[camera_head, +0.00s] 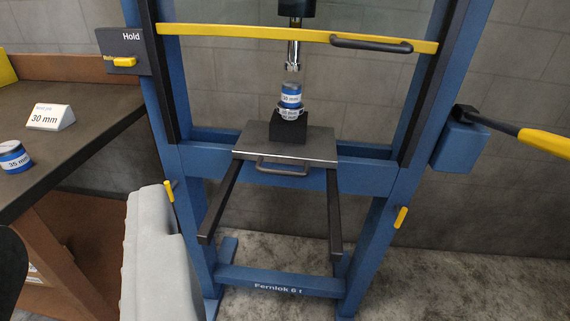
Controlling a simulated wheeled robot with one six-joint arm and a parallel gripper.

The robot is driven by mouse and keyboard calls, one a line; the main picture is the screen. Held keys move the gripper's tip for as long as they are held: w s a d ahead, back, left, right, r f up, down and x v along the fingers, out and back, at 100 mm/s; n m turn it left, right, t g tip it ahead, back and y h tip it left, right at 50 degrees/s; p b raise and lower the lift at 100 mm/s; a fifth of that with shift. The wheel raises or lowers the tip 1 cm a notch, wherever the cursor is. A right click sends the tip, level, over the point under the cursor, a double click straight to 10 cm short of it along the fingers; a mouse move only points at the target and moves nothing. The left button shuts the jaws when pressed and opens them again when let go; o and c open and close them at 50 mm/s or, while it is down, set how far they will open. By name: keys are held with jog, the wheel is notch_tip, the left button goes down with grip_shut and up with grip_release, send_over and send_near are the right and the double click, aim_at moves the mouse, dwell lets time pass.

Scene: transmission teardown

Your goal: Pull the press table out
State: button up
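The press table (305,148) is a flat grey plate with a dark handle (282,168) on its front edge. It sits at the back ends of two dark rails (222,205) that stick out toward me from the blue press frame (375,178). A black block (287,130) stands on the plate, with blue and white labelled cylinders (291,95) stacked on it. The chrome press ram (294,45) hangs just above the stack. A light grey part (152,250) rises at the lower left; I cannot tell whether it is mine. My gripper is not visible.
A yellow bar (260,34) with a dark handle crosses the frame above. A lever with a yellow grip (545,142) juts out at right. At left is a dark bench (75,110) with a blue 35 mm piece (14,157) and a 30 mm sign (50,117). The rails' front is clear.

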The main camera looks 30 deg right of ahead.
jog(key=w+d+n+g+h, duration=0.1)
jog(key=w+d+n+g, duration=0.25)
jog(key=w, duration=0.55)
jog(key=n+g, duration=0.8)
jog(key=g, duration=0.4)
send_over(281, 170)
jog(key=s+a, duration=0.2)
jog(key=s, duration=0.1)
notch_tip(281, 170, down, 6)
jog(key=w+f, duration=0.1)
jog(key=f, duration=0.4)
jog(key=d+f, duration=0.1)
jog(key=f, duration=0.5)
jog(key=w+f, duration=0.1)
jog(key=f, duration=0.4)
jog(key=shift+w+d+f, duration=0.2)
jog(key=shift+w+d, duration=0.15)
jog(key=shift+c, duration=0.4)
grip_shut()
